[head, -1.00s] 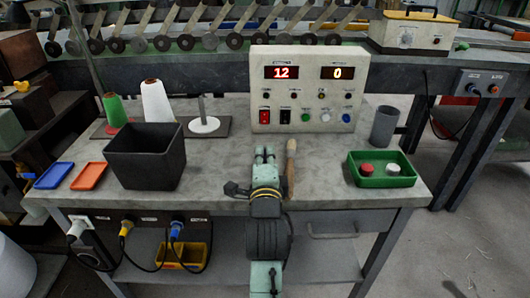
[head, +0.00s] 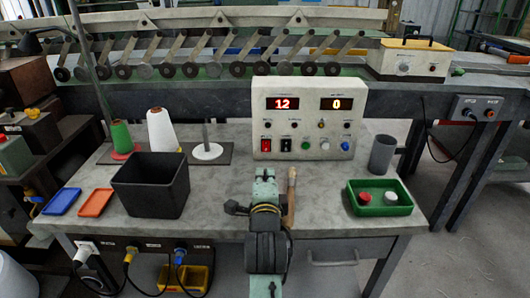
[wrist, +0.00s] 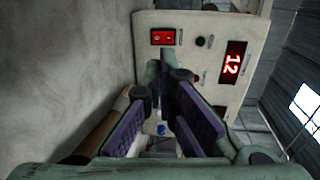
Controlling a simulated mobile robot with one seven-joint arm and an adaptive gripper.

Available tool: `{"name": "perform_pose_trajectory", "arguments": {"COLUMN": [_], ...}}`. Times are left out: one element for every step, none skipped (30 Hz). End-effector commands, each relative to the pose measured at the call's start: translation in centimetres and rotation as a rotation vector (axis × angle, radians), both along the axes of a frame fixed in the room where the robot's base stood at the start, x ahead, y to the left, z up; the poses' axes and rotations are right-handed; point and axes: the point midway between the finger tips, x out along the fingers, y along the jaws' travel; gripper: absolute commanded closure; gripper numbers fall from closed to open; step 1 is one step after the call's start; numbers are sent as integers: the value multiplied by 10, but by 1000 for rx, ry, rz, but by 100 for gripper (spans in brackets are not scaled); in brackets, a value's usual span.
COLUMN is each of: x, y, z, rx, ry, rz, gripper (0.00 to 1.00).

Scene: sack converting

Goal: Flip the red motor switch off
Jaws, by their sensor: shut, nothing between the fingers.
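The red motor switch (head: 266,145) is a lit red rocker low on the left of the beige control panel (head: 310,93). In the wrist view the same red switch (wrist: 162,37) is near the top, beyond the fingertips. My gripper (head: 264,173) is in front of the panel, over the worktable. In the wrist view my gripper (wrist: 166,75) shows its purple finger pads, with the tips together and nothing between them. The tips look apart from the switch, but the exact gap is hard to tell.
A black rocker (head: 286,145) is right of the red one. A wooden handle (head: 291,197) stands close right of my gripper. A black bin (head: 150,184) is at left; a green tray (head: 365,208) and grey cup (head: 382,154) are at right. A thread-spool stand (head: 220,152) is behind the bin.

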Motion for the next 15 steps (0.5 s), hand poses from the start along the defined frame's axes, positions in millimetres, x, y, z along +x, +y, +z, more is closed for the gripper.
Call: {"name": "perform_pose_trajectory", "arguments": {"x": [7, 12, 19, 25, 31, 40, 47, 54, 62, 69, 75, 83, 89, 94, 101], "y": [0, 0, 0, 0, -1, -1, -1, -1, -1, -1, -1, 0, 0, 0, 0], "z": [0, 0, 0, -1, -1, -2, -3, -4, -5, -6, -6, -7, -8, -9, -9], "rx": [0, 0, 0, 0, 0, 0, 0, 0, 0, 0, 0, 0, 0, 0, 0], "ry": [2, 2, 2, 3, 2, 3, 2, 3, 2, 3, 2, 3, 2, 2, 2], "rz": [0, 0, -1, -1, -1, -1, -1, -1, -1, -1, -1, -1, -1, 0, 0], "gripper": [100, 100, 100, 100, 100, 100, 100, 100, 100, 100, 100, 100, 100, 100, 100]}}
